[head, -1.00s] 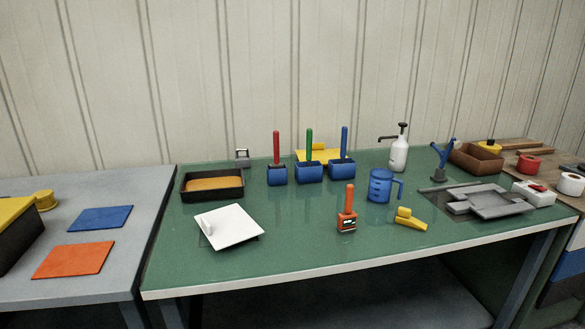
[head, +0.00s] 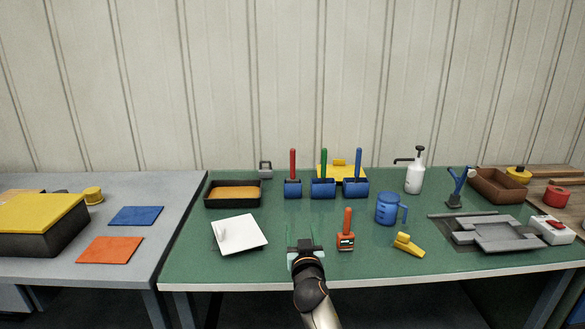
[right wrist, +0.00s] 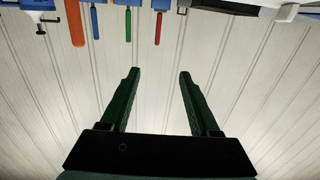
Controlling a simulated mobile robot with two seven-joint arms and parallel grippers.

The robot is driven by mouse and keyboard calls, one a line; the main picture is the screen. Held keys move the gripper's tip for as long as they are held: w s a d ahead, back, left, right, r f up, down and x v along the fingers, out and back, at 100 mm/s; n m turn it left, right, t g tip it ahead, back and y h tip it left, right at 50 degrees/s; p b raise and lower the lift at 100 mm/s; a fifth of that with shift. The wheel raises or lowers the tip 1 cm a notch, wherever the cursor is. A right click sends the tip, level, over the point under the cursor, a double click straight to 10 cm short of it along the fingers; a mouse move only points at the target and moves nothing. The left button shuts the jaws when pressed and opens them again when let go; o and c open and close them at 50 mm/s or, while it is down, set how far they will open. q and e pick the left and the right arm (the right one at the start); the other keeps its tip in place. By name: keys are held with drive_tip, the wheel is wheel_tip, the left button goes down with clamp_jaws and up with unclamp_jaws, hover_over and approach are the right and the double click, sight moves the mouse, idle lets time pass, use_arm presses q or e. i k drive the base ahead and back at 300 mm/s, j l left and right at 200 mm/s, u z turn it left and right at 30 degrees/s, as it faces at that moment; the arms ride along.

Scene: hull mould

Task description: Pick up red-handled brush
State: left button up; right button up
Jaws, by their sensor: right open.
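A red handle (head: 292,164) stands upright in a blue block at the back of the green table; it also shows upside down in the right wrist view (right wrist: 158,28). An orange-red brush-like tool (head: 346,235) stands upright nearer the front, its handle large in the right wrist view (right wrist: 75,22). I cannot tell which is the task's brush. My right gripper (head: 305,243) is open and empty near the table's front edge, left of the orange-red tool and apart from it. Its two fingers (right wrist: 157,75) are spread with only wall between them. My left gripper is not in view.
Green (head: 323,164) and blue (head: 358,164) handles stand beside the red one. A white board (head: 245,234) lies left of my gripper. A blue jug (head: 387,209) and a yellow tool (head: 407,244) are to the right. Clear table lies between gripper and handles.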

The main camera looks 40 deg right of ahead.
sight(292, 180)
drive_tip(key=i+l, duration=0.4)
drive_tip(key=l, duration=0.15)
drive_tip(key=i+l, duration=0.85)
drive_tip(key=l, duration=0.25)
drive_tip(key=i+u, duration=0.05)
